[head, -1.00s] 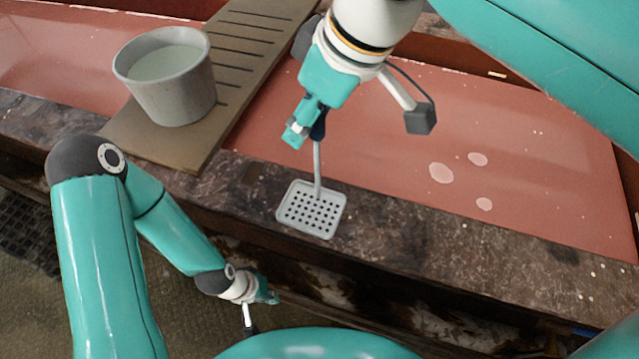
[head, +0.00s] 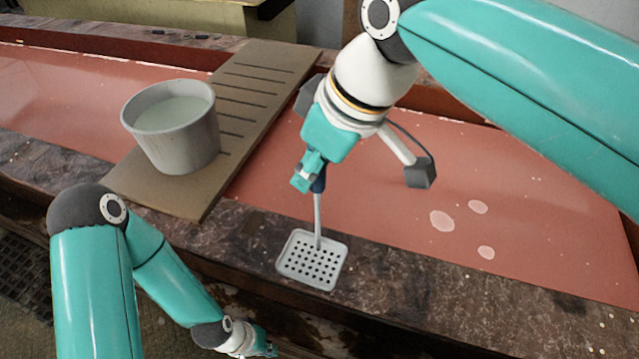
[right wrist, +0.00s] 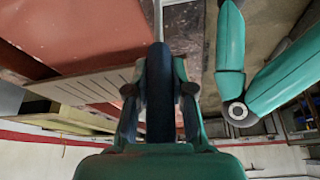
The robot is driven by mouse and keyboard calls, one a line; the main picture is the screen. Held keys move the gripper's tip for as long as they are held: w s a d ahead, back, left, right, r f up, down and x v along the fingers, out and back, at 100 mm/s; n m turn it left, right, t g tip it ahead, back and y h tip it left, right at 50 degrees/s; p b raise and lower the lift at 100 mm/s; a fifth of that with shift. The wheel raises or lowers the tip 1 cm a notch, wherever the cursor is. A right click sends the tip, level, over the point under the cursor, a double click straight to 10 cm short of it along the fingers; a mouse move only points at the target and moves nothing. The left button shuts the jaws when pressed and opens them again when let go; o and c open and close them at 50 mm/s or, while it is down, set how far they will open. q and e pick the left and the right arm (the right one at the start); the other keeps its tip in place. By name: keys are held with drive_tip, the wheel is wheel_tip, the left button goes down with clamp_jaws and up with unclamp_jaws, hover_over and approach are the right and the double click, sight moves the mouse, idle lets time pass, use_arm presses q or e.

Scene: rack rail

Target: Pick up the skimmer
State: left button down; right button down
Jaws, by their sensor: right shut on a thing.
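The skimmer has a pale grey square perforated head (head: 312,261), a thin shaft and a dark blue handle (right wrist: 160,95). My right gripper (head: 310,178) is shut on the handle, which stands between its fingers in the right wrist view (right wrist: 160,115). In the head view the skimmer hangs down from the gripper, its head over the speckled dark ledge. I cannot tell whether the head touches the ledge. My left gripper (head: 265,347) is low at the bottom of the head view, apart from the skimmer and too small to read.
A grey bucket (head: 170,135) of whitish liquid stands on a grooved brown board (head: 255,75) at the left. The red surface (head: 530,215) with pale pink spots lies behind the dark ledge (head: 430,275). The ledge right of the skimmer is clear.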

wheel_tip(320, 180, up, 23)
drive_tip(key=p, duration=1.1)
drive_tip(key=shift+p, duration=0.3)
drive_tip(key=shift+f, duration=0.15)
